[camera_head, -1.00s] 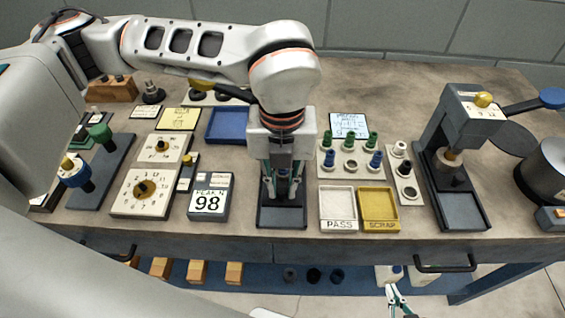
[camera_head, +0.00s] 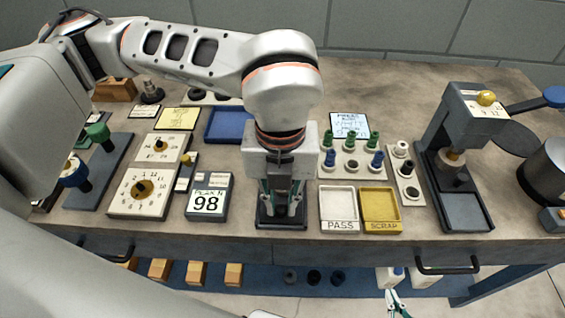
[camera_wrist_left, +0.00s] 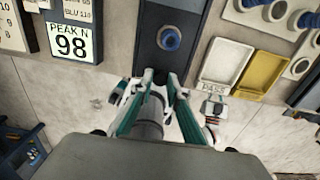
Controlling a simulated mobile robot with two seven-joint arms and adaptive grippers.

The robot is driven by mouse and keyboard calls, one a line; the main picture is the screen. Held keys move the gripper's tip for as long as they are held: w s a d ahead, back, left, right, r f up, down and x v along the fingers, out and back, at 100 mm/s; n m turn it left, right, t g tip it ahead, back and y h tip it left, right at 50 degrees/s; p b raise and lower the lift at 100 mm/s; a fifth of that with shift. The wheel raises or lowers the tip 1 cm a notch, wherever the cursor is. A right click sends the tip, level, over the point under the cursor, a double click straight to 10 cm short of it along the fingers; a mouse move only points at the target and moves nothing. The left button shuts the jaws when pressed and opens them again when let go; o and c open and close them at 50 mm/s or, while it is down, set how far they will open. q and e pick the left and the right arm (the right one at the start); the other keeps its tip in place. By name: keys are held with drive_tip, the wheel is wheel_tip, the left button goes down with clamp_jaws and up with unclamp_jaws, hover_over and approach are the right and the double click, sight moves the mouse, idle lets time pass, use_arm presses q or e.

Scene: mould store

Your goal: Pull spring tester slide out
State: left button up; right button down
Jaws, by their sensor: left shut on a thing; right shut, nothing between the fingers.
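The spring tester's dark narrow plate (camera_head: 270,223) lies at the front of the bench beside the PEAK N 98 readout (camera_head: 209,200). Most of it is hidden behind my left arm and gripper. In the left wrist view the dark plate (camera_wrist_left: 192,10) carries a round blue part (camera_wrist_left: 168,38). My left gripper (camera_head: 282,212) points down over the plate's front end. Its teal fingers (camera_wrist_left: 150,90) are shut on a grey piece, mostly hidden, which looks like the slide's front grip. My right gripper (camera_head: 392,296) is shut and empty, low in front of the bench.
The PASS tray (camera_head: 339,226) and SCRAP tray (camera_head: 381,226) stand just right of the plate. Dial plates (camera_head: 125,204) lie left of the readout. A press (camera_head: 440,135) stands at the right. Drawer handles (camera_head: 447,271) stick out below the bench's front edge.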

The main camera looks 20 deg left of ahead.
use_arm(q)
drive_tip(key=shift+s, duration=0.1)
drive_tip(key=shift+s+d+f+b, duration=0.1)
drive_tip(key=shift+s+d+b, duration=0.15)
drive_tip(key=shift+s, duration=0.4)
drive_tip(key=shift+s+d+b, duration=0.1)
drive_tip(key=shift+s+b, duration=0.1)
drive_tip(key=shift+s, duration=0.4)
drive_tip(key=o, duration=1.6)
drive_tip(key=shift+r, duration=0.2)
wheel_tip(320, 180, up, 7)
drive_tip(key=p, duration=0.2)
drive_tip(key=shift+s+f, duration=0.1)
drive_tip(key=shift+f, duration=0.05)
